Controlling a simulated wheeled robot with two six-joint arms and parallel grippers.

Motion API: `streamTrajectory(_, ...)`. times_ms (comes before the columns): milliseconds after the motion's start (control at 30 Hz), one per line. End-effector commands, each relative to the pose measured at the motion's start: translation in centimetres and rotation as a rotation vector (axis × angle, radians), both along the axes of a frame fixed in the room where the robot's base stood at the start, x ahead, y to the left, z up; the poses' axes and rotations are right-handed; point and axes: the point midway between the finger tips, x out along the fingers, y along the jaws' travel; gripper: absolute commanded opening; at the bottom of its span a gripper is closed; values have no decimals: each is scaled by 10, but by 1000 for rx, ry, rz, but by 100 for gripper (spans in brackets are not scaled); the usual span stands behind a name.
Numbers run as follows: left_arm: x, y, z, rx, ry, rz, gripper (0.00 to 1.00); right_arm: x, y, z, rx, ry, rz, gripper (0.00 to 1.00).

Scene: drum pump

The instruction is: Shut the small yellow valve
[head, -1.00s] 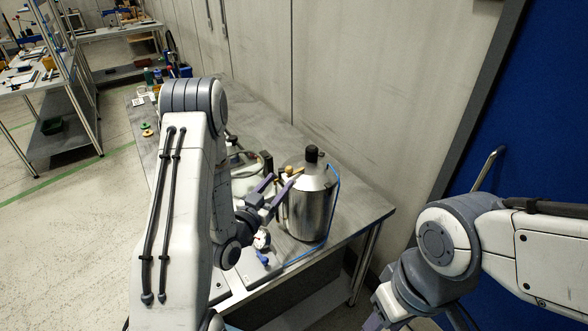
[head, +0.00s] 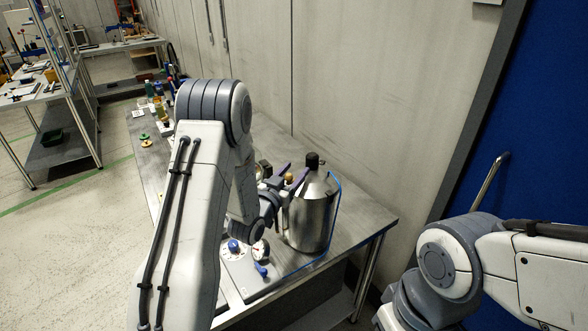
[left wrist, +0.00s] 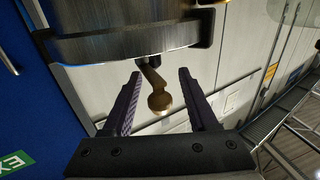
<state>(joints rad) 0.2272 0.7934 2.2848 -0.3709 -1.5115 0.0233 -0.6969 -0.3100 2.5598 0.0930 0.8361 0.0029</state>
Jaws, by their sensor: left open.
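The small yellow valve is a brass-coloured knob (head: 289,177) at the upper left side of a steel drum (head: 309,218). In the left wrist view the knob (left wrist: 160,101) sits on a short bent arm coming from the metal drum (left wrist: 130,35). My left gripper (head: 292,173) is open, its purple fingers on either side of the knob. In the left wrist view the left gripper (left wrist: 158,80) shows a gap between each finger and the knob. My right arm shows at the lower right of the head view, but its gripper is out of frame.
The drum stands on a grey metal table (head: 365,213) with a black cap (head: 312,161) on top and a blue hose (head: 337,195) beside it. A panel with a gauge (head: 260,249) and blue knobs is in front. A wall runs behind.

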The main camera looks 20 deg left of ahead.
Motion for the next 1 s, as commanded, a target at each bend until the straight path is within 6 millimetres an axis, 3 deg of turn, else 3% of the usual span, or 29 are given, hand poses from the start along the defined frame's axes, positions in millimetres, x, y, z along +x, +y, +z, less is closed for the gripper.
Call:
streamTrajectory(233,1,0,0,0,0,0,59,0,0,0,0,0,0,50)
streamTrajectory(267,1,0,-1,0,0,0,55,0,0,0,0,0,0,50)
streamTrajectory(400,1,0,0,0,0,0,1,0,0,0,0,0,0,50)
streamTrajectory(733,0,-2,-2,0,0,19,0,0,0,-5,0,0,0,50)
streamTrajectory(1000,-2,-6,-4,0,-3,147,0,0,0,-26,0,0,1,50)
